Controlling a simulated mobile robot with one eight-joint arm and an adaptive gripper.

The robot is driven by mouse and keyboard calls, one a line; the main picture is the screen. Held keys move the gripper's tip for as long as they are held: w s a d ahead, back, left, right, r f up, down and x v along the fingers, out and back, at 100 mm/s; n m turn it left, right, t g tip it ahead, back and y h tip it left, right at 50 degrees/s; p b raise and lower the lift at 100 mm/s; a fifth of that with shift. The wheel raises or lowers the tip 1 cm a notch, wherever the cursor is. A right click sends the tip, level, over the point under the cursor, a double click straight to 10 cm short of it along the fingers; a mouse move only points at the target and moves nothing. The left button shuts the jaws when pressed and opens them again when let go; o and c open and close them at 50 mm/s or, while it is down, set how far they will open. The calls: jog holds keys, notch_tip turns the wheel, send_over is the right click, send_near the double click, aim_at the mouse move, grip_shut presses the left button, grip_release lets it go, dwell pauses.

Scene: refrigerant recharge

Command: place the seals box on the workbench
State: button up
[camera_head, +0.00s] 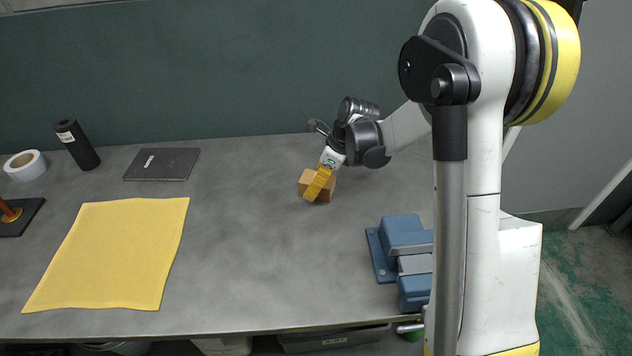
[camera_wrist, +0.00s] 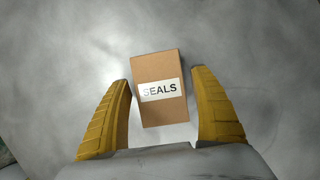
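The seals box (camera_wrist: 158,108) is a small brown cardboard box with a white label reading SEALS. In the wrist view it lies between the two yellow fingers of my gripper (camera_wrist: 160,100), with a gap on each side. In the head view the box (camera_head: 306,181) is on the grey workbench (camera_head: 250,240), toward the back right, partly hidden by my gripper (camera_head: 316,192). My gripper is open around the box, and its fingers appear clear of the sides.
A blue vise (camera_head: 402,240) stands at the bench's right front. A yellow cloth (camera_head: 115,250), a dark notebook (camera_head: 162,164), a black cylinder (camera_head: 80,147) and a tape roll (camera_head: 24,165) are at the left. The bench between cloth and box is clear.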

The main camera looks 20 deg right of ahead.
jog(key=p+v, duration=0.4)
jog(key=v, duration=0.8)
jog(key=s+a+r+n+t+h, duration=0.2)
jog(key=s+a+r+n, duration=0.1)
jog(key=s+r+n, duration=0.85)
jog(key=s+f+n+t+h, duration=0.1)
jog(key=s+f+n+t, duration=0.1)
jog(key=s+n, duration=1)
jog(key=shift+a+n+t+h, duration=0.3)
jog(key=shift+a+n+t, duration=0.1)
jog(key=shift+n, duration=0.25)
jog(key=shift+f, duration=0.1)
